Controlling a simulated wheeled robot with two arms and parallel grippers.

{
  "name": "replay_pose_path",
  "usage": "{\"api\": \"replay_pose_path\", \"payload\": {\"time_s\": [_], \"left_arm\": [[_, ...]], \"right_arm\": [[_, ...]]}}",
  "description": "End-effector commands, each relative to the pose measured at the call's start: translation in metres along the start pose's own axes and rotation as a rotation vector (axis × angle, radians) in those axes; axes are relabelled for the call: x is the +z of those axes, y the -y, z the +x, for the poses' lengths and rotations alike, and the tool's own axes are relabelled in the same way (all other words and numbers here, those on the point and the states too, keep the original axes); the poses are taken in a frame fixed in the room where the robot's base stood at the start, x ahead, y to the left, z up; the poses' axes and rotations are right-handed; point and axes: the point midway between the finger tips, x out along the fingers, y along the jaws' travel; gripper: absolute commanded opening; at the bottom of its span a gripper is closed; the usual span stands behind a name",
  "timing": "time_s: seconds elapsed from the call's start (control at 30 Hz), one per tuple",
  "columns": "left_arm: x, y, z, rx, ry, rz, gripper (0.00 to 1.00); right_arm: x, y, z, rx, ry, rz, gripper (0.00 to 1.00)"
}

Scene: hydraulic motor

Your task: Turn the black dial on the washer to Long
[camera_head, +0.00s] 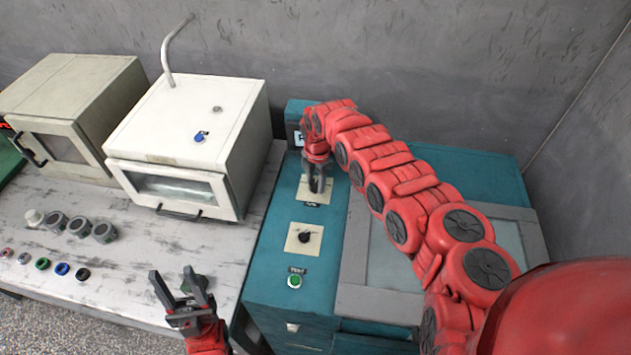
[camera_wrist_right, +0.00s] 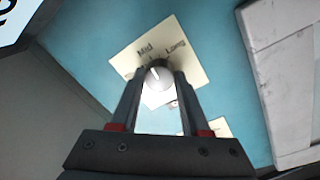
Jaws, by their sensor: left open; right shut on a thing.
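The teal washer (camera_head: 265,262) stands at the centre right, with cream dial plates on its top. My right gripper (camera_head: 317,188) points down at the far plate (camera_head: 305,193) and is shut on the dial there, which it mostly hides in the head view. In the right wrist view the dial (camera_wrist_right: 158,76) sits between my fingertips, with a grey shaded face and a pale mark. Its plate (camera_wrist_right: 185,62) reads "Mid" and "Long"; the lower lettering is partly hidden. I cannot tell the exact setting. My left gripper (camera_head: 173,273) is open and empty above the white table.
A second black dial (camera_head: 304,237) and a green button (camera_head: 294,281) sit nearer on the washer. My right arm crosses above its grey-framed lid (camera_head: 375,302). A white oven-like box (camera_head: 190,125), a beige one (camera_head: 75,100), and several knobs and buttons stand on the table (camera_head: 130,255).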

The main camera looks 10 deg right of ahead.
Motion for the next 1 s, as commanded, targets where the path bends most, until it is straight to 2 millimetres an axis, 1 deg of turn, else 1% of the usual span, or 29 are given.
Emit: {"api": "replay_pose_path", "payload": {"time_s": [0.17,0.8,1.0], "left_arm": [[0.001,0.0,-0.004,0.0,0.0,0.0,0.5],[0.004,-0.001,-0.026,0.0,0.0,0.0,0.5],[0.005,-0.002,-0.032,0.0,0.0,0.0,0.5]], "right_arm": [[0.0,0.001,0.001,-0.003,0.008,0.122,0.0],[-0.001,-0.001,0.002,0.0,0.04,0.706,0.0],[-0.001,0.0,0.002,-0.002,0.048,0.839,0.0]]}}
